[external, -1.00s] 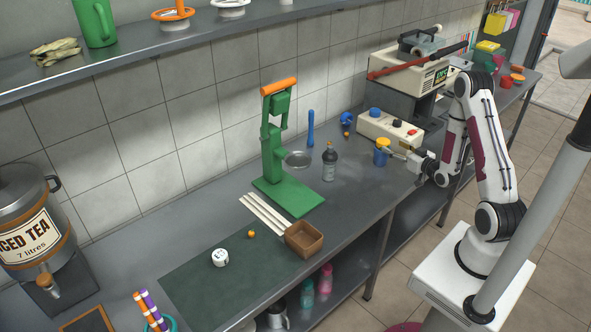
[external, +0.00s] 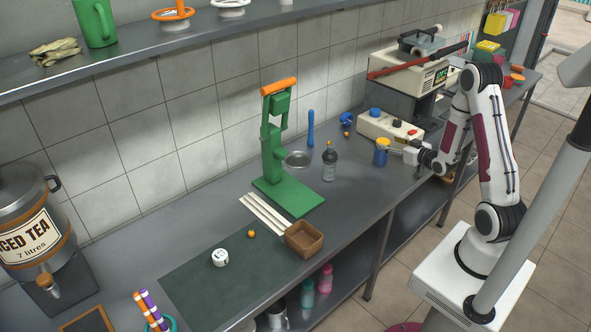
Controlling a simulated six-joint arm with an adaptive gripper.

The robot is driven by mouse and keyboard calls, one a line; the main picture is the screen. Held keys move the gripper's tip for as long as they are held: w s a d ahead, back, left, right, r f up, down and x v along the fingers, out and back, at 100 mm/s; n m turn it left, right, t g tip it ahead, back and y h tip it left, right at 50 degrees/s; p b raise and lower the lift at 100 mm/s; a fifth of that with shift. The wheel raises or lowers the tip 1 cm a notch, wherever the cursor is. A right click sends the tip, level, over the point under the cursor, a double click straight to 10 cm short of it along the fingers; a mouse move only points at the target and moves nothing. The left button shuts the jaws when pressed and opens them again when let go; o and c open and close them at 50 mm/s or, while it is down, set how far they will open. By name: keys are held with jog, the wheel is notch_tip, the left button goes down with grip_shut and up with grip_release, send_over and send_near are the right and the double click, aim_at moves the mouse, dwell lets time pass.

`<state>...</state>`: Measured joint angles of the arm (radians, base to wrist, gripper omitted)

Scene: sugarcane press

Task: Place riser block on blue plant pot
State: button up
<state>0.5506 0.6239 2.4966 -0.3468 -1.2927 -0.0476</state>
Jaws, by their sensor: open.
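A small blue pot-like container (external: 381,157) stands on the counter in front of the cream machine. A yellow-orange piece (external: 382,142) shows at its top; I cannot tell whether this is the riser block or part of the container. No other thing is clearly the riser block. My gripper (external: 396,149) is open, close to the right of the container's upper part and pointing left at it. The picture is too small to show whether the fingers touch it.
A cream box machine (external: 390,128) with coloured knobs stands just behind. Bare counter lies between the bottle and the container.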

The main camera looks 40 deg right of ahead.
jog(key=s+a+r+n+g+y, duration=0.1)
jog(key=s+a+r+g, duration=0.5)
jog(key=a+r, duration=0.45)
jog(key=s+a+r+g, duration=0.1)
jog(key=s+a+r, duration=0.1)
jog(key=s, duration=0.5)
jog(key=s+a+r+g+y, duration=0.1)
jog(key=s+a+r, duration=0.1)
jog(key=s+a, duration=0.3)
jog(key=s+a+r+g+y, duration=0.1)
jog(key=s+a, duration=0.2)
jog(key=s, duration=0.8)
jog(key=shift+a+r+n, duration=0.4)
